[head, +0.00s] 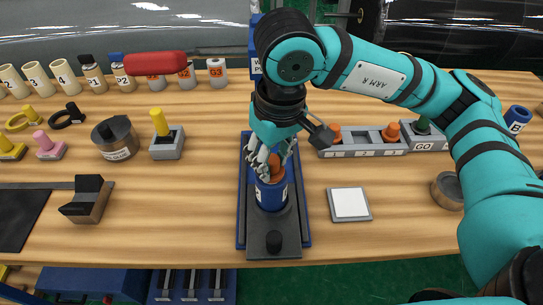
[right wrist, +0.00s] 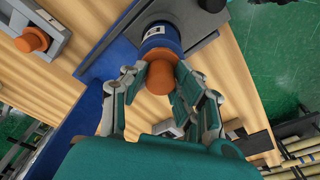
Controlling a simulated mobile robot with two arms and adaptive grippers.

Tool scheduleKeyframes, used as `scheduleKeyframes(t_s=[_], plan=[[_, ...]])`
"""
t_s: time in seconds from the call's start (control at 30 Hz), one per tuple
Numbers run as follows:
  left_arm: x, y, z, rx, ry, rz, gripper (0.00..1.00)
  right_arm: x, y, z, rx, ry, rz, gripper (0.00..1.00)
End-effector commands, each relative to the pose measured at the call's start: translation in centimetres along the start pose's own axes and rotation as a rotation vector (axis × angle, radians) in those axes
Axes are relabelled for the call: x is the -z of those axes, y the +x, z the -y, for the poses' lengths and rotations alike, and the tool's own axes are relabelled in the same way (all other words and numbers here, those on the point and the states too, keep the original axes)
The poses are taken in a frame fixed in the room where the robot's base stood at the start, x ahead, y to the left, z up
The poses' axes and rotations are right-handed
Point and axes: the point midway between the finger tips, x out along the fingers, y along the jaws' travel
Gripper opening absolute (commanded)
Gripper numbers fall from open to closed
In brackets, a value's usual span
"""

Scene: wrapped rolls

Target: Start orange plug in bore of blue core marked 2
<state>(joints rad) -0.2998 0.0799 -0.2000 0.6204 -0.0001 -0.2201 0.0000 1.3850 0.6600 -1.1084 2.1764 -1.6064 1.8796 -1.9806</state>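The blue core (head: 271,196) stands upright in a dark fixture on a blue base plate, with a white label that appears to read 2. It also shows in the right wrist view (right wrist: 158,38). The orange plug (head: 275,164) is at the top of this core, roughly in line with it; the wrist view shows its round knob (right wrist: 160,78). My right gripper (right wrist: 160,74) points down from above with its fingers on both sides of the plug, shut on it. How deep the plug sits in the bore is hidden. My left gripper is not in view.
A grey tray (head: 365,150) with other orange plugs stands at the right, near a white pad (head: 349,203). A black knob (head: 274,241) is in front of the core. A grey block with a yellow peg (head: 160,122) is at the left. Labelled rolls line the back.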

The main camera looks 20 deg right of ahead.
Motion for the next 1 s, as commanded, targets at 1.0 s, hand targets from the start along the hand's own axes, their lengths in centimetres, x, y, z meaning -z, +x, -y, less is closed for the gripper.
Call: scheduleKeyframes(t_s=[1.0], plan=[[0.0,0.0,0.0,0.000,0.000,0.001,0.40,0.1,-9.4,0.0,0.000,-0.001,-0.004,0.55]])
